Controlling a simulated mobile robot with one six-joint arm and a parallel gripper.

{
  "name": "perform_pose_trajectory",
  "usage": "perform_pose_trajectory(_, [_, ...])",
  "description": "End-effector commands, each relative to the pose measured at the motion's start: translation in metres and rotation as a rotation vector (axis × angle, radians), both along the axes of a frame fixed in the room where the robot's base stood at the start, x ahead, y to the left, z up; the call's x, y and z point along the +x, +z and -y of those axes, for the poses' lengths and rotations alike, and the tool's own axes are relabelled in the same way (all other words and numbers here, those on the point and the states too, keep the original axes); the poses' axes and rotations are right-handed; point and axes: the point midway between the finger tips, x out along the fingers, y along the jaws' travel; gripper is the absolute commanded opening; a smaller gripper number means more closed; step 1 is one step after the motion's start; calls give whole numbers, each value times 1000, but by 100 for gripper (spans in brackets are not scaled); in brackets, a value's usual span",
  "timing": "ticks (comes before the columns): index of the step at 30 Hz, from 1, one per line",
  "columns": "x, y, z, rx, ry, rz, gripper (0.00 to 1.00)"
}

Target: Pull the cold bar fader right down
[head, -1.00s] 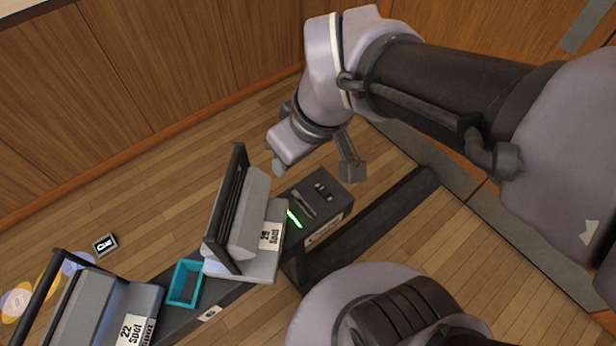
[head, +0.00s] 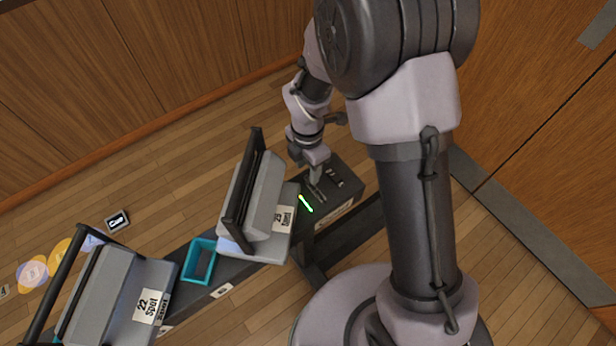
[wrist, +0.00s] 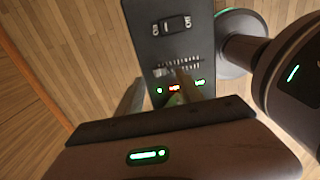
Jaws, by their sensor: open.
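The dark fader box (head: 345,175) sits at the right end of the long dark bar. Its top carries a slot with tick marks (wrist: 190,66), a lit green strip (head: 306,203) and a small red display (wrist: 174,88) between green lights. No label reading "cold bar" can be made out. My gripper (head: 316,182) points down at the box top, over the slot area. In the wrist view its two fingers (wrist: 159,80) are apart, one beside the box's left edge and one over the slot. The fader knob is not clear; the right finger may hide it.
A rocker switch (wrist: 172,25) is on the same box. A grey lamp (head: 262,205) labelled 29 stands close left of my gripper. A teal frame (head: 199,262) and another lamp (head: 120,300) labelled 22 are further left.

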Motion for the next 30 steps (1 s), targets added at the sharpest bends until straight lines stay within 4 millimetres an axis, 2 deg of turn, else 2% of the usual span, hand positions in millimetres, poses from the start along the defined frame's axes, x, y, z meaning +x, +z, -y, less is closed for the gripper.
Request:
perform_pose_trajectory(1, [-1, -13, 0, 0, -1, -2, 44])
perform_pose_trajectory(6, [0, -30, 0, 0, -1, -1, 44])
perform_pose_trajectory(16, [0, -33, 0, 0, -1, 0, 44])
perform_pose_trajectory(17, [0, -33, 0, 0, -1, 0, 42])
perform_pose_trajectory(23, [0, -33, 0, 0, -1, 0, 2])
perform_pose_trajectory(24, [0, -33, 0, 0, -1, 0, 0])
perform_pose_trajectory(30, [0, -33, 0, 0, -2, 0, 0])
